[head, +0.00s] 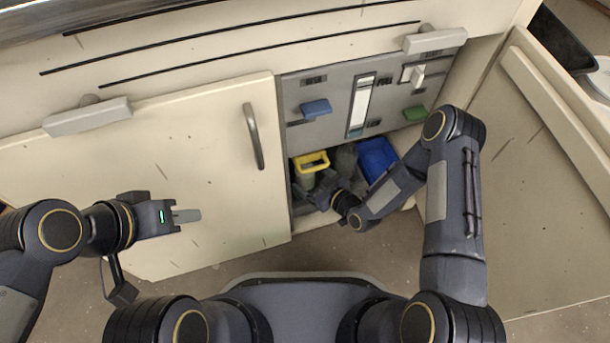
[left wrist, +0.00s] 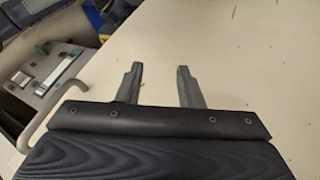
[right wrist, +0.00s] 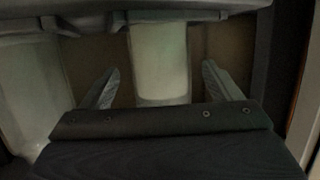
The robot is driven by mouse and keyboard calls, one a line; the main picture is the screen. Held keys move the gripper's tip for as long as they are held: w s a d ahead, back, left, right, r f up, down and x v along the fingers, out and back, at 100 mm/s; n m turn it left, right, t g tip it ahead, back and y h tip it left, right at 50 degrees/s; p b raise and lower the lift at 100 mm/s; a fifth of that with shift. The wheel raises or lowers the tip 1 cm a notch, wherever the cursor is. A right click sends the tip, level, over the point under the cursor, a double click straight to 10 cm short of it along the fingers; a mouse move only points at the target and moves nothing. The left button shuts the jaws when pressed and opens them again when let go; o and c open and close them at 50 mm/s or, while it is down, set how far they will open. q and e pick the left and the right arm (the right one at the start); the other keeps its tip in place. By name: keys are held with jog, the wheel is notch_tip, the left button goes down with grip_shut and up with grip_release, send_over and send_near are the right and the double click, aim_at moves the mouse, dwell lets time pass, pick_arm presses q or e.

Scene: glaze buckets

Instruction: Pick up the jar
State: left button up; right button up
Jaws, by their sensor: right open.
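In the right wrist view a pale, whitish-green jar (right wrist: 160,65) stands between the two fingers of my right gripper (right wrist: 168,88). The gripper is open, with a gap visible on both sides of the jar. In the head view my right gripper (head: 328,186) reaches into the low cabinet opening, beside a yellow-rimmed container (head: 311,162) and a grey container (head: 346,159). I cannot tell which of these is the jar between the fingers. My left gripper (head: 187,215) is open and empty in front of the cream door; its fingers also show in the left wrist view (left wrist: 160,83).
A blue bin (head: 377,158) sits at the right in the opening. Another pale container (right wrist: 32,85) stands left of the jar. A grey panel (head: 333,108) with blue and green handles hangs above. The cream door (head: 140,170) is at left, another cream panel (head: 540,190) at right.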

aim_at(312, 179)
jog(key=b+x, duration=0.1)
jog(key=x, duration=0.2)
jog(key=shift+w+a, duration=0.2)
jog(key=shift+a, duration=0.05)
jog(key=c, duration=1.2)
jog(key=shift+c, duration=0.9)
jog(key=shift+r, duration=0.2)
